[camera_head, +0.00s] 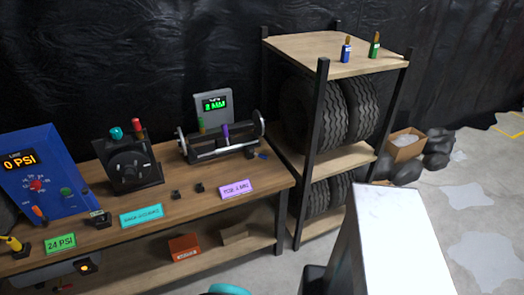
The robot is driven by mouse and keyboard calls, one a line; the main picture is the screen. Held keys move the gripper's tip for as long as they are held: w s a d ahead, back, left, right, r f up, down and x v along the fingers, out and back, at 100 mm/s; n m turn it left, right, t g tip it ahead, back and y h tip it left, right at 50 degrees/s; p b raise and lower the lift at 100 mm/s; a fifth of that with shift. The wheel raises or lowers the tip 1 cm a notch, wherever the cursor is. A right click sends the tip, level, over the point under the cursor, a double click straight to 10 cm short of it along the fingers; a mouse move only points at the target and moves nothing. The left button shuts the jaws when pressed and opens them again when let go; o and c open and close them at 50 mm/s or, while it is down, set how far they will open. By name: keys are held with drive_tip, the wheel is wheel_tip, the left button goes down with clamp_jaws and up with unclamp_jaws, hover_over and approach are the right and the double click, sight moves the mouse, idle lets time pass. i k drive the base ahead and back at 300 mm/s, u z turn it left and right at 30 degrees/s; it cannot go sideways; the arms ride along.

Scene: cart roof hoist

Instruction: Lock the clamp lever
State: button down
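No part is clearly marked as the clamp lever. A rail device (222,148) with black end plates stands at the right end of the workbench. A purple upright handle (225,131) and a green one (201,125) show on it, and a grey display (213,106) with green digits is behind it. Left of it is a black dial unit (131,163) with a teal knob (116,133) and a red-topped post (138,126). Whether any lever is locked cannot be told. My gripper is not in view; a white block, probably part of my arm, fills the lower right.
The wooden workbench (190,208) carries a blue pressure panel (45,172) reading 0 PSI, and green, cyan and purple labels. A red box (183,247) sits on its lower shelf. A tire rack (309,165) stands to the right. Open floor (480,215) lies beyond it.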

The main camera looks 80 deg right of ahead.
sight(252, 153)
drive_tip(key=u, duration=0.35)
drive_tip(key=k, duration=1.35)
drive_tip(key=z, duration=0.6)
drive_tip(key=i, duration=1)
